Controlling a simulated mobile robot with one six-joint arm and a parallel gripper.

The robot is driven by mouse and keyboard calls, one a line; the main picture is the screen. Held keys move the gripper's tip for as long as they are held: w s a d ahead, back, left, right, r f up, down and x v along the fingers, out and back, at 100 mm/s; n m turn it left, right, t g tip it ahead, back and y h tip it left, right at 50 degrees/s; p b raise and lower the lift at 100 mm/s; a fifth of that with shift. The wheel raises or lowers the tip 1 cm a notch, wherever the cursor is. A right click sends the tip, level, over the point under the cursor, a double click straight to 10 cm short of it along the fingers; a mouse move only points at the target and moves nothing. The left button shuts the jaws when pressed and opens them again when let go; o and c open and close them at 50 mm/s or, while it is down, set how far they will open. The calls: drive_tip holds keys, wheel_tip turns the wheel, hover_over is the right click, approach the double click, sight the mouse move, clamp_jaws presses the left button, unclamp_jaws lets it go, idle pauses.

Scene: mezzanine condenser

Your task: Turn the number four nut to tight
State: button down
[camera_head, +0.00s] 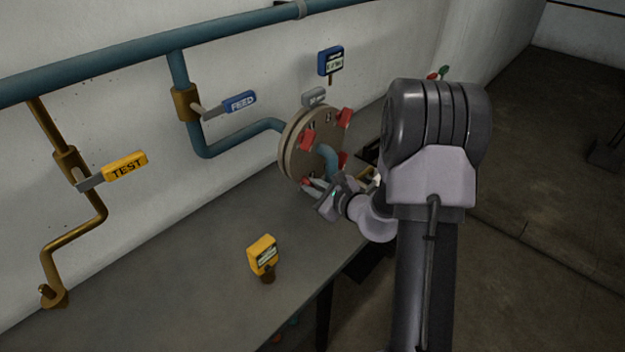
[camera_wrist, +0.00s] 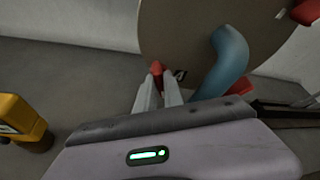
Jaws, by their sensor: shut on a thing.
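The round flange (camera_head: 290,150) stands on the bench against the wall, with red nuts around its face. My gripper (camera_head: 312,188) reaches in at its lower left. In the wrist view the two pale fingers (camera_wrist: 159,90) are shut on a red nut (camera_wrist: 156,68) at the flange's lower edge. A small dark label (camera_wrist: 180,75) sits just right of this nut, but its number is not readable. Other red nuts are at the upper left (camera_head: 307,140), upper right (camera_head: 344,117) and right of the flange, where one shows beside the blue pipe (camera_wrist: 240,87).
A blue pipe bends out of the flange face (camera_wrist: 228,62), close right of my fingers. A yellow gauge (camera_head: 262,253) stands on the bench (camera_head: 190,285). FEED (camera_head: 240,102) and TEST (camera_head: 125,166) valve handles are on the left. The bench's front left is clear.

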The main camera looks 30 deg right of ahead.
drive_tip(key=m+y+p, duration=0.1)
drive_tip(key=m+p, duration=0.1)
drive_tip(key=p, duration=0.1)
drive_tip(key=m+g+y+p, duration=0.1)
drive_tip(key=m+y+p, duration=0.1)
drive_tip(key=m, duration=0.1)
drive_tip(key=m+y+p, duration=0.1)
drive_tip(key=m+p, duration=0.1)
drive_tip(key=p, duration=0.1)
drive_tip(key=shift+w+d+m+g+y+p, duration=0.1)
drive_tip(key=shift+d+m+g+y+p, duration=0.2)
drive_tip(key=shift+d+g+y+p, duration=0.1)
idle(0.4)
drive_tip(key=c, duration=1.5)
unclamp_jaws()
drive_tip(key=shift+o, duration=0.2)
drive_tip(key=p+v, duration=0.2)
drive_tip(key=v, duration=1.5)
drive_tip(key=shift+d+p, duration=0.2)
drive_tip(key=shift+p, duration=0.1)
